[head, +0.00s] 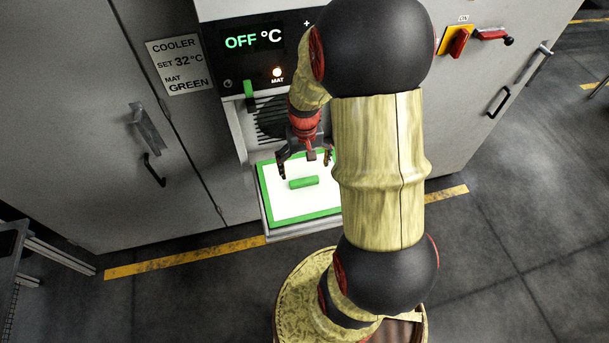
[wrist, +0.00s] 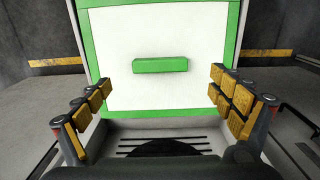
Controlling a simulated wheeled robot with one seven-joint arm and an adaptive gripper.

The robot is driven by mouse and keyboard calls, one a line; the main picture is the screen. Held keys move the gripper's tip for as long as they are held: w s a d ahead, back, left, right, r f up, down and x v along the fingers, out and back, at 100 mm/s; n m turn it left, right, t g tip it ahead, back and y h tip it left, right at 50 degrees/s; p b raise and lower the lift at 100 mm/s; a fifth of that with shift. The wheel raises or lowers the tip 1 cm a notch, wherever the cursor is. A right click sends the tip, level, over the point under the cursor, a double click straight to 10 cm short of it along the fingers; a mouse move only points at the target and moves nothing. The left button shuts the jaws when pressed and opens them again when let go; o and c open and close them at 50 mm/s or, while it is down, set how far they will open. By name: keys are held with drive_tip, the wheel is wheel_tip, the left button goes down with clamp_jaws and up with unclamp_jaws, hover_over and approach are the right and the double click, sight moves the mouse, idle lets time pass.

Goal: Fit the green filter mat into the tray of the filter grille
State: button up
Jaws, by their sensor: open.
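The green filter mat (head: 279,208) is a white panel with a green border and a green grip bar. It lies flat on the pulled-out grey tray (head: 300,233) below the dark slatted filter grille (head: 268,118). I cannot tell whether it is fully seated. In the wrist view the mat (wrist: 160,95) fills the middle, with its near edge close to the slats (wrist: 165,140). My gripper (head: 305,167) is open above the mat. In the wrist view the fingers of my gripper (wrist: 160,84) stand wide apart, left and right of the grip bar (wrist: 160,65), not touching it.
The cooler display (head: 252,45) reads OFF °C, with an orange MAT lamp lit. A sign (head: 180,65) reads SET 32°C, MAT GREEN. A red switch (head: 458,42) is at right. Yellow floor lines (head: 185,258) flank the tray.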

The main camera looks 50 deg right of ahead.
drive_tip(key=a+r+n+t, duration=0.1)
drive_tip(key=a+r+n, duration=0.1)
drive_tip(key=a+r, duration=0.55)
drive_tip(key=a+r+n+t, duration=0.15)
drive_tip(key=a+r, duration=0.35)
drive_tip(key=r, duration=0.5)
drive_tip(key=s+a+r+n+t, duration=0.3)
drive_tip(key=s+a+r, duration=0.4)
drive_tip(key=a+r, duration=0.2)
drive_tip(key=shift+s+a, duration=0.3)
drive_tip(key=shift+a, duration=0.35)
drive_tip(key=shift+f, duration=0.1)
drive_tip(key=shift+o, duration=0.5)
wheel_tip(320, 180, down, 14)
drive_tip(key=b, duration=1.4)
drive_tip(key=shift+r, duration=0.25)
